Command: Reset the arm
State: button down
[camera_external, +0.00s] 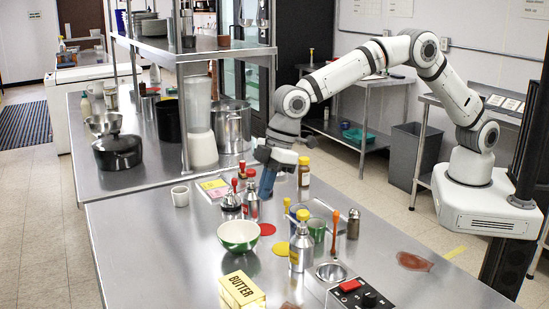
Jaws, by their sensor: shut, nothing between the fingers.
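My gripper (268,184) is at the end of my white arm, which reaches left from its base at the right of the picture. The gripper points down over the far part of the near steel counter (150,250). It is shut and holds nothing. Its tips are close to a bottle with a red top (251,203) and a yellow-capped bottle (304,172). I cannot tell whether it touches either of them.
The counter's left front is clear.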

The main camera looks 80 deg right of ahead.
jog(key=b+v, duration=0.1)
jog(key=v, duration=0.6)
jog(key=s+d+r+m, duration=0.2)
jog(key=s+d+r, duration=0.1)
jog(key=d, duration=0.6)
jog(key=s+d+r+m+h, duration=0.1)
jog(key=s+d+r, duration=0.25)
jog(key=d, duration=0.55)
jog(key=s+d+r+m, duration=0.2)
jog(key=s+d, duration=0.2)
jog(key=d, duration=0.5)
jog(key=s+d+f+m+h, duration=0.1)
jog(key=s+d+f+m, duration=0.1)
jog(key=s+d, duration=0.6)
jog(key=s+d+f+m+h, duration=0.1)
jog(key=s+d+f, duration=0.3)
jog(key=s+d, duration=0.4)
jog(key=s+m, duration=0.1)
jog(key=s, duration=0.4)
jog(key=shift+s+m+t, duration=0.15)
jog(key=shift+m+t, duration=0.15)
jog(key=shift+t, duration=0.1)
